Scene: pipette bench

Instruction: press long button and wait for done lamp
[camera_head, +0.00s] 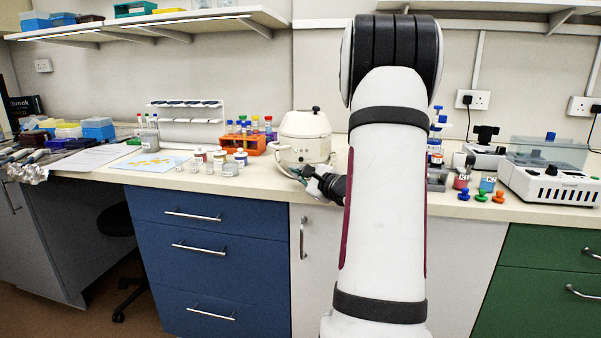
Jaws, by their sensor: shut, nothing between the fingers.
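A white rounded machine (304,132) with a domed lid stands on the bench, left of my arm. It looks like a small centrifuge, and its lid appears closed. My gripper (304,174) is small and dark in this view, in front of the machine's lower front. It is shut and holds nothing. I cannot tell whether its tips touch the machine. I cannot make out a long button or a done lamp; the gripper and wrist cover part of the machine's front, and my arm hides the bench to its right.
An orange rack (256,145) of capped tubes stands left of the machine, with several small bottles (230,169) in front. Right of my arm are coloured knobs or stoppers (481,196) and a white lidded device (549,182). A shelf (150,22) hangs above.

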